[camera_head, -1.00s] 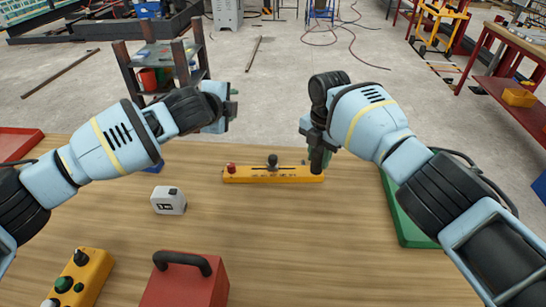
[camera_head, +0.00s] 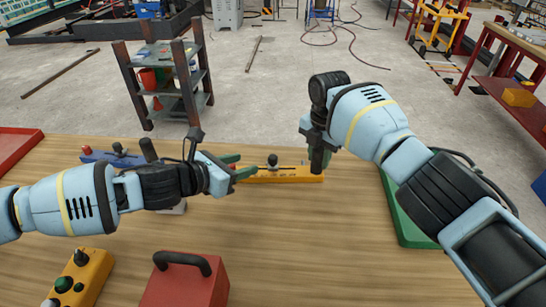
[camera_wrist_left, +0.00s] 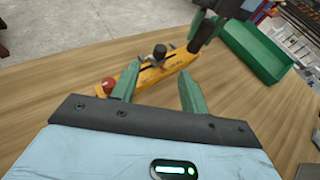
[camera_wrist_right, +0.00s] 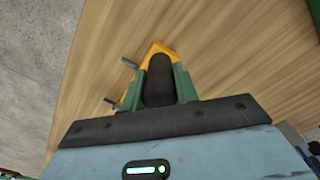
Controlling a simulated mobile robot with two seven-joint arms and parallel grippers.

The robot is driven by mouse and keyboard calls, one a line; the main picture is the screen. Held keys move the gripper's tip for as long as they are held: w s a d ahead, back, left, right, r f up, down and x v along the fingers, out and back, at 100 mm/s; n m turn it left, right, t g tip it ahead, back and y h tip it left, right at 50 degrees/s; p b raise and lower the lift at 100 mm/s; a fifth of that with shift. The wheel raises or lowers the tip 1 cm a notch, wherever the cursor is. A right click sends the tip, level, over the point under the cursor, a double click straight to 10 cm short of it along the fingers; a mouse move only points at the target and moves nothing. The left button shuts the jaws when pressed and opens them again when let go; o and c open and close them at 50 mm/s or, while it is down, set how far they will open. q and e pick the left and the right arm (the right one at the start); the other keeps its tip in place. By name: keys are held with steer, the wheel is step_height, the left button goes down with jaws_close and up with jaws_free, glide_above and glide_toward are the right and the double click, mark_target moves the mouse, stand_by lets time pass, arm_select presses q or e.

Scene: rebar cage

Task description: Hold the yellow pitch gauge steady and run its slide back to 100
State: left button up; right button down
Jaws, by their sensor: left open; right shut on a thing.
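The yellow pitch gauge (camera_head: 285,175) lies on the wooden table, with a slot and markings too small to read. Its slide's black knob (camera_head: 272,160) stands near the middle; it also shows in the left wrist view (camera_wrist_left: 159,51). A red knob (camera_wrist_left: 108,86) is at the gauge's left end, hidden behind my left fingers in the head view. My right gripper (camera_wrist_right: 158,88) is shut on the gauge's dark upright handle (camera_wrist_right: 159,70) at the right end. My left gripper (camera_head: 243,166) is open and empty at the left end, its fingers pointing towards the slide knob, apart from it.
A blue gauge-like bar (camera_head: 100,156) lies behind my left arm. A red case (camera_head: 185,285) and a yellow button box (camera_head: 92,272) stand at the front left. A green tray (camera_head: 400,215) is right, a red tray (camera_head: 15,148) left. The middle front table is clear.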

mark_target(271, 158)
arm_select(q)
steer(key=x, duration=1.2)
steer(key=shift+s+d, duration=0.1)
steer(key=shift+s, duration=0.1)
jaws_close()
stand_by(0.4)
